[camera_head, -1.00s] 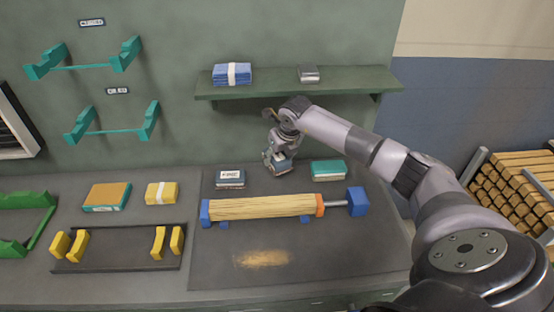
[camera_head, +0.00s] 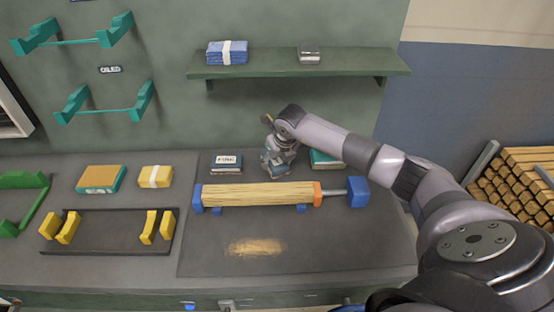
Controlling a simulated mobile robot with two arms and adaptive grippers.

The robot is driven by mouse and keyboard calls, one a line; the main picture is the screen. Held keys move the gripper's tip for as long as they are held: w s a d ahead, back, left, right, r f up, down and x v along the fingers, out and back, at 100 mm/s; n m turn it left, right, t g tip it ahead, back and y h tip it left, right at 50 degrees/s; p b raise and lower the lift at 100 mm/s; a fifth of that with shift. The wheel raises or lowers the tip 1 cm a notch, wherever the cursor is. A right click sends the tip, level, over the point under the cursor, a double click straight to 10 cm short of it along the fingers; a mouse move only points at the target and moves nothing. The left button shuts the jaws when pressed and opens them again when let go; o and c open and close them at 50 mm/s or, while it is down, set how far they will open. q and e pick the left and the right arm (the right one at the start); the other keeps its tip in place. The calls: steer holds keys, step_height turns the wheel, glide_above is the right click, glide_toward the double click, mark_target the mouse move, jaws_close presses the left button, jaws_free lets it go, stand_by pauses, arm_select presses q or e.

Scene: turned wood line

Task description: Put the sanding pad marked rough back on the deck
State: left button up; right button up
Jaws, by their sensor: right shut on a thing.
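My right gripper (camera_head: 278,166) is shut on a small block, likely a sanding pad, just behind the wooden spindle. The fingers hide most of it, and I cannot read a marking on it. A dark pad with a white label (camera_head: 227,163) lies left of the gripper; its word is too small to read surely. A teal-edged pad (camera_head: 325,158) lies right of the gripper, partly hidden by my arm. The dark deck (camera_head: 330,245) lies under these things. My left gripper is not in view.
A wooden spindle (camera_head: 255,194) lies between blue end blocks, just in front of the gripper. A shelf (camera_head: 270,68) holds blue cloths (camera_head: 227,53). An orange-topped block (camera_head: 101,179), a yellow block (camera_head: 155,178) and a tray with yellow cradles (camera_head: 108,241) stand left. The front deck is clear except for dust.

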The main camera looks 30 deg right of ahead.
steer(key=o, duration=0.7)
steer(key=shift+o, duration=0.7)
steer(key=shift+f, duration=0.1)
steer(key=shift+o, duration=1.3)
steer(key=shift+w+d, duration=0.1)
steer(key=shift+d, duration=0.1)
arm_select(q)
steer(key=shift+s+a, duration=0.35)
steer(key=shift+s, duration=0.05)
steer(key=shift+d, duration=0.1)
arm_select(e)
steer(key=shift+a, duration=0.15)
steer(key=shift+r, duration=0.35)
arm_select(q)
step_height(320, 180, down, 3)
steer(key=b, duration=0.2)
steer(key=shift+b, duration=0.4)
arm_select(e)
steer(key=v, duration=1.1)
steer(key=shift+r, duration=0.35)
